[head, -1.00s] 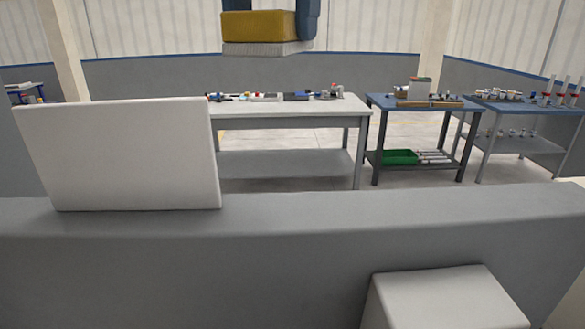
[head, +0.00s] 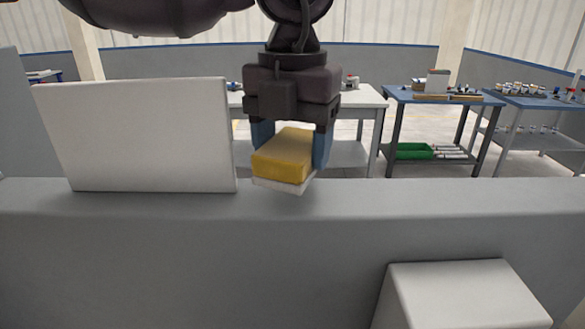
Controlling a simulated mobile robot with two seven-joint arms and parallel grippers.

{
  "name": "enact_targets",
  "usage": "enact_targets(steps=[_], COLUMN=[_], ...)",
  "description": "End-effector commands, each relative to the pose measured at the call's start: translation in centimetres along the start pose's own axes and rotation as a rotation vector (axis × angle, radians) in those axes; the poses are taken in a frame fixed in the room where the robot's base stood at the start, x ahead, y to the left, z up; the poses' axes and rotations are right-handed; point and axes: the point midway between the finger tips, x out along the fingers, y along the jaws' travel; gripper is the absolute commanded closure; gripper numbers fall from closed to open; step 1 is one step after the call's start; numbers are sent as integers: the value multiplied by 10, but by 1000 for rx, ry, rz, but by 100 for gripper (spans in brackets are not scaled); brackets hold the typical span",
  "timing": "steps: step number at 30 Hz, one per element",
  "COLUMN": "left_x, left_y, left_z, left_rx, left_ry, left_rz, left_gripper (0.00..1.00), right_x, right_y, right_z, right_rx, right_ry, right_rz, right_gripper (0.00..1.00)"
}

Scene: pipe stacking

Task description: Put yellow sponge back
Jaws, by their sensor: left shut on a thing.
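The yellow sponge (head: 284,155) has a whitish layer on its underside. It shows in the middle of the head view, slightly tilted. My left gripper (head: 291,150) is shut on it, with one blue finger on each side. The sponge appears just above or beyond the top edge of the grey wall; I cannot tell whether it touches anything. My right gripper is not in view.
A white upright panel (head: 150,135) stands left of the sponge on the grey wall (head: 420,215). A white block (head: 455,295) is at the lower right. Behind are a white table (head: 365,99) and blue-topped tables (head: 395,94) with small items. The wall top right of the sponge is clear.

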Motion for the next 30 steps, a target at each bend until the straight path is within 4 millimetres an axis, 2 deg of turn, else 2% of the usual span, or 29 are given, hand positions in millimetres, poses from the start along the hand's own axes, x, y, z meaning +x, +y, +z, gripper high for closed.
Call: enact_targets(steps=[7,19,20,24,30], left_x=[33,38,38,37,37], left_y=[0,0,0,0,0], left_z=[0,0,0,0,0], left_rx=[2,1,1,1,1], left_ry=[2,1,0,0,0], left_rz=[1,-1,0,0,0], left_gripper=[56,56,34,12,11], right_x=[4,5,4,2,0], right_y=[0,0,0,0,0], right_z=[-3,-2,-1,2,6], right_rx=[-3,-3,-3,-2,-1], right_ry=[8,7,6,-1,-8], right_rz=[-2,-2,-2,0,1], right_gripper=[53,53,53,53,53])
